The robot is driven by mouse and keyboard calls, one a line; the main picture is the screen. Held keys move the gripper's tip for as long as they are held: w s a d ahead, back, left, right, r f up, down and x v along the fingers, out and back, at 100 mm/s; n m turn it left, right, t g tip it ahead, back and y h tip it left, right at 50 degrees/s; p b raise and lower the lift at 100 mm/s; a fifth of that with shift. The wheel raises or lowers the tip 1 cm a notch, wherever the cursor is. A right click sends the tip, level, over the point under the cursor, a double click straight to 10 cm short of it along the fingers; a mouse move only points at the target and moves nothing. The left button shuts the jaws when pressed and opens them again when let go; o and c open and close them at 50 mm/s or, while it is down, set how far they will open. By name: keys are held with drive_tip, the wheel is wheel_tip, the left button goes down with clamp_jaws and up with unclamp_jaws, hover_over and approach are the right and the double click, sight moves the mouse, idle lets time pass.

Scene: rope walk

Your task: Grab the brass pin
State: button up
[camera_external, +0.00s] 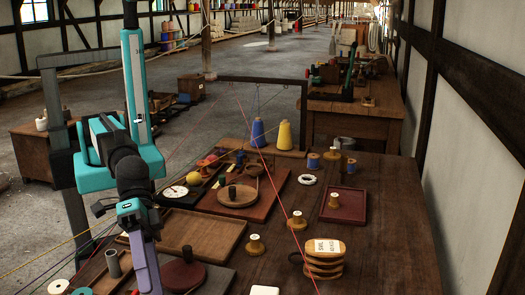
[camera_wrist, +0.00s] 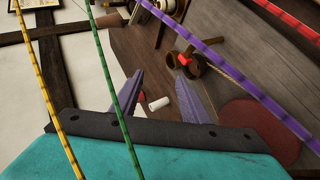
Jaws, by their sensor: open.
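I cannot single out the brass pin with certainty. Small brass-coloured, knob-topped pieces stand on the table in the external view: one by the red line (camera_external: 297,221), one left of it (camera_external: 255,245), and one on a dark red tray (camera_external: 334,200). My gripper (camera_wrist: 159,80) is open in the wrist view, its two purple fingers apart. A small white cylinder (camera_wrist: 159,104) shows between them in the picture; I see no contact. Brass-brown rings with a red bit (camera_wrist: 186,62) lie beyond the right finger. In the external view a purple finger points down over the table's left side.
Coloured lines cross the space around my arm, including a red line (camera_external: 275,165) and, in the wrist view, a purple line (camera_wrist: 215,58) and a green line (camera_wrist: 107,75). A labelled stack (camera_external: 324,262) and wooden trays (camera_external: 195,232) crowd the table. Its right side is clearer.

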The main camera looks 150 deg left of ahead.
drive_tip(key=s+a+f+n+y+p, duration=0.1)
drive_tip(key=s+a+n, duration=0.15)
drive_tip(key=a, duration=0.85)
drive_tip(key=s+a+n+p, duration=0.1)
drive_tip(key=a+n, duration=0.3)
drive_tip(key=a, duration=0.7)
drive_tip(key=n+t+y+p, duration=0.2)
drive_tip(key=n+y+p, duration=0.15)
drive_tip(key=n, duration=1.55)
approach(342, 156)
drive_tip(key=s, duration=0.3)
drive_tip(key=shift+a+r+m+p, duration=0.15)
drive_tip(key=shift+r+m+p, duration=0.1)
drive_tip(key=shift+p, duration=0.05)
drive_tip(key=p+x, duration=0.1)
drive_tip(key=x, duration=0.7)
drive_tip(key=shift+w, duration=0.15)
drive_tip(key=shift+w+f, duration=0.1)
drive_tip(key=shift+f, duration=0.05)
